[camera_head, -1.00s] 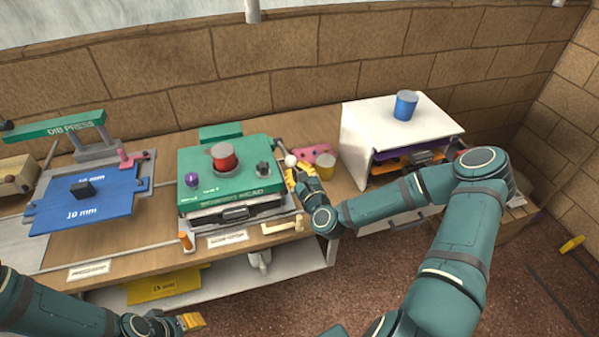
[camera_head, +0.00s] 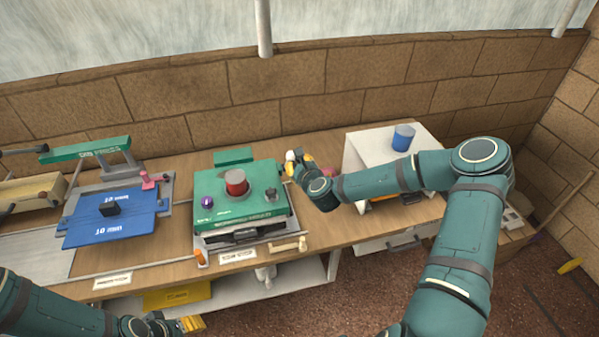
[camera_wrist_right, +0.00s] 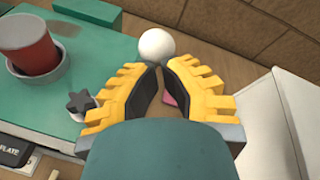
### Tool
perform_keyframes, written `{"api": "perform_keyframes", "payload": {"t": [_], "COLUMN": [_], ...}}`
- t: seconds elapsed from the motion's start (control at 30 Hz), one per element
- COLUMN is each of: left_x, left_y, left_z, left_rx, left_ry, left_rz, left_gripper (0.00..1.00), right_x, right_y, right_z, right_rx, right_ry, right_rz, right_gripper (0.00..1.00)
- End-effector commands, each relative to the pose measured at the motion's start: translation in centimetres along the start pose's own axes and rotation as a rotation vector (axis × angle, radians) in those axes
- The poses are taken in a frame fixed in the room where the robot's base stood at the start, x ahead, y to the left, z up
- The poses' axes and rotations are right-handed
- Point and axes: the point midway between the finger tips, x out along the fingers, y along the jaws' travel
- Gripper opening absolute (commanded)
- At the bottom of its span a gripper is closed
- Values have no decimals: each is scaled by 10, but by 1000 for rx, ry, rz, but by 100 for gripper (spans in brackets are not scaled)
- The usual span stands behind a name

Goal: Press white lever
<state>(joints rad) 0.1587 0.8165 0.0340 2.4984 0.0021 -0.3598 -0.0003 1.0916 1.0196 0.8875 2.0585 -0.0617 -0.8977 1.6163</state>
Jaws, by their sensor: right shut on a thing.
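The white lever's round knob (camera_head: 290,156) shows at the right rear of the green machine (camera_head: 216,216). It also shows large in the right wrist view (camera_wrist_right: 157,44). My right gripper (camera_head: 299,164) is at the lever, its yellow fingers nearly together just under the knob. In the wrist view its fingertips (camera_wrist_right: 160,68) close on the lever below the ball; the lever's shaft is hidden. My left gripper (camera_head: 191,324) is low at the bottom left, away from the machine, and its finger gap is unclear.
A red cylinder (camera_head: 236,182), a purple knob (camera_head: 208,202) and a dark star knob (camera_wrist_right: 80,104) sit on the machine. A blue press plate (camera_head: 112,220) stands to the left. A white cabinet with a blue cup (camera_head: 403,137) stands to the right, partly behind my arm.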

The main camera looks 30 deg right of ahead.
Motion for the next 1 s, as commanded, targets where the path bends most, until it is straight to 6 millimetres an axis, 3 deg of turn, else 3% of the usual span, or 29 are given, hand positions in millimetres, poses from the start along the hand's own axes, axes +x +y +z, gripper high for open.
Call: {"api": "perform_keyframes", "payload": {"t": [0.27, 1.0], "left_x": [-1, -3], "left_y": [1, 2], "left_z": [0, -1], "left_rx": [0, 1], "left_ry": [0, 0], "left_rz": [0, 0], "left_gripper": [52, 52], "right_x": [8, 10], "right_y": [-6, -10], "right_z": [13, 18], "right_rx": [0, 0], "right_ry": [-2, -1], "right_rz": [1, 0], "right_gripper": [0, 0]}}
